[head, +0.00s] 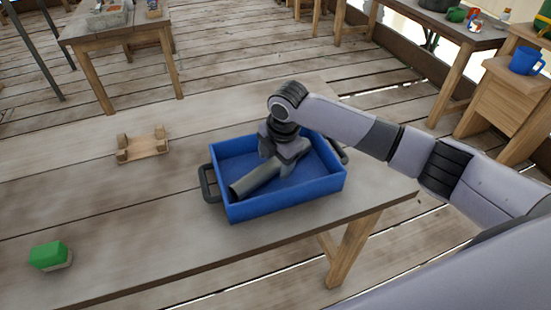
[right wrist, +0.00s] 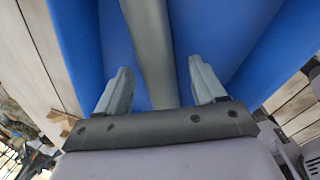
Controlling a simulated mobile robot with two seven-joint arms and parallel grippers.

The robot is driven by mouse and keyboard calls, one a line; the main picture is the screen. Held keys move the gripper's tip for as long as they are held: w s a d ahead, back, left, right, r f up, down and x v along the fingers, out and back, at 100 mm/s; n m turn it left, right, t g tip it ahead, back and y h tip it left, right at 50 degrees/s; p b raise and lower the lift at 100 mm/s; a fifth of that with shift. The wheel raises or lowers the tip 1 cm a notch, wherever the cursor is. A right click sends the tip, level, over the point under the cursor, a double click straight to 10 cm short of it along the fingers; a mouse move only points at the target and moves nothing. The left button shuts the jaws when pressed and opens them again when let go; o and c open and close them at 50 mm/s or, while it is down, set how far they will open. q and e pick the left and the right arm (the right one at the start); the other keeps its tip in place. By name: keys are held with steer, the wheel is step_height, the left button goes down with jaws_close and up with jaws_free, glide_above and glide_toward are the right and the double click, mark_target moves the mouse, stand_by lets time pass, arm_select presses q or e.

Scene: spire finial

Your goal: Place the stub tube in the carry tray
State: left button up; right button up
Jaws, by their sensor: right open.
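The stub tube (head: 256,180) is a grey-green cylinder lying inside the blue carry tray (head: 290,204), slanting from the near left toward the middle. The tray stands on the wooden table and has dark handles at its ends. My right gripper (head: 285,158) reaches down into the tray over the tube's far part and hides it. In the right wrist view, the fingers (right wrist: 161,85) are apart, with the tube (right wrist: 148,40) running between them and a gap on each side. The blue tray floor (right wrist: 220,30) shows around it. My left gripper is not in view.
A small wooden cradle (head: 143,146) sits on the table left of the tray. A green-topped block (head: 50,256) lies near the table's left front. The tabletop between them is clear. Other benches stand farther back, one with a blue mug (head: 525,61).

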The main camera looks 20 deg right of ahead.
step_height(320, 180, up, 13)
steer(key=s, duration=0.2)
steer(key=shift+d, duration=0.4)
steer(key=shift+s, duration=0.1)
